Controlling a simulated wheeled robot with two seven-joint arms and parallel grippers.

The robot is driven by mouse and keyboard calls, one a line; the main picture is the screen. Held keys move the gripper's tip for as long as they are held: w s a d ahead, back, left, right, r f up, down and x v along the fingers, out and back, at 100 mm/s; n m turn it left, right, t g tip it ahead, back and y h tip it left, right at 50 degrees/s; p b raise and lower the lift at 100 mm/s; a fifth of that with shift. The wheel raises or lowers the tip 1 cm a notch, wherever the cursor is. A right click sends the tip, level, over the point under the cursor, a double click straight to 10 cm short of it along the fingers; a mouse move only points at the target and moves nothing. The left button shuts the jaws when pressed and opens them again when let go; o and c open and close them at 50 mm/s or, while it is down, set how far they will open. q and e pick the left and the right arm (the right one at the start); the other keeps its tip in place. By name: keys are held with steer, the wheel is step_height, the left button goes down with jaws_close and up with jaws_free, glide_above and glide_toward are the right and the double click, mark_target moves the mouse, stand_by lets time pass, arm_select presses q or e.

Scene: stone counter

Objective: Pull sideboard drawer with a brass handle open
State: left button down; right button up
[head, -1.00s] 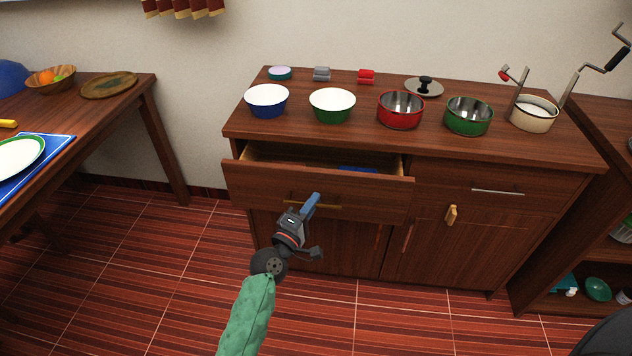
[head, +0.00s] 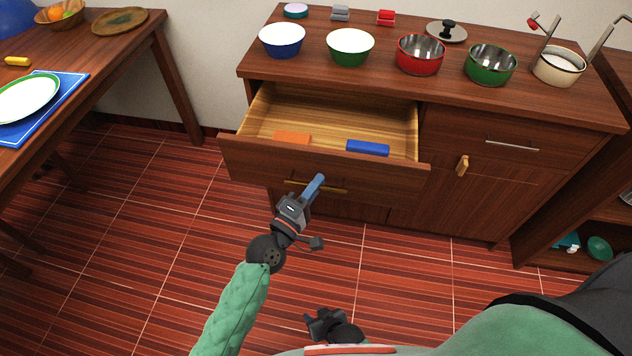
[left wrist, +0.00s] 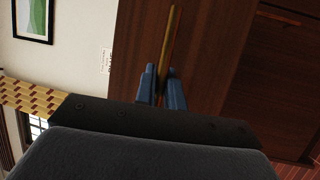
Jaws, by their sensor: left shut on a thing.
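The wooden sideboard drawer (head: 390,178) stands well out from the sideboard (head: 480,200), with its inside in view. Its brass handle (head: 335,190) runs across the drawer front, and also shows in the left wrist view (left wrist: 171,38). My left gripper (head: 315,185) is at the handle, its blue fingers (left wrist: 162,85) shut on the bar, one on each side. An orange block (head: 292,138) and a blue block (head: 367,148) lie inside the drawer. My right gripper (head: 322,318) is low in the head view, away from the drawer; its finger opening is unclear.
Bowls and pots, including a blue bowl (head: 282,42) and a red pot (head: 420,56), stand on the sideboard top. A second drawer with a silver handle (head: 512,142) is closed at right. A table (head: 130,50) stands at left. The tiled floor (head: 150,230) before the drawer is clear.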

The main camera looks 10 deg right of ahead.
arm_select(q)
steer(key=c, duration=1.8)
jaws_free()
steer(key=shift+b+v, duration=0.6)
steer(key=shift+v, duration=3.3)
steer(key=shift+f, duration=0.1)
steer(key=shift+d+m, duration=0.1)
steer(key=shift+m, duration=0.2)
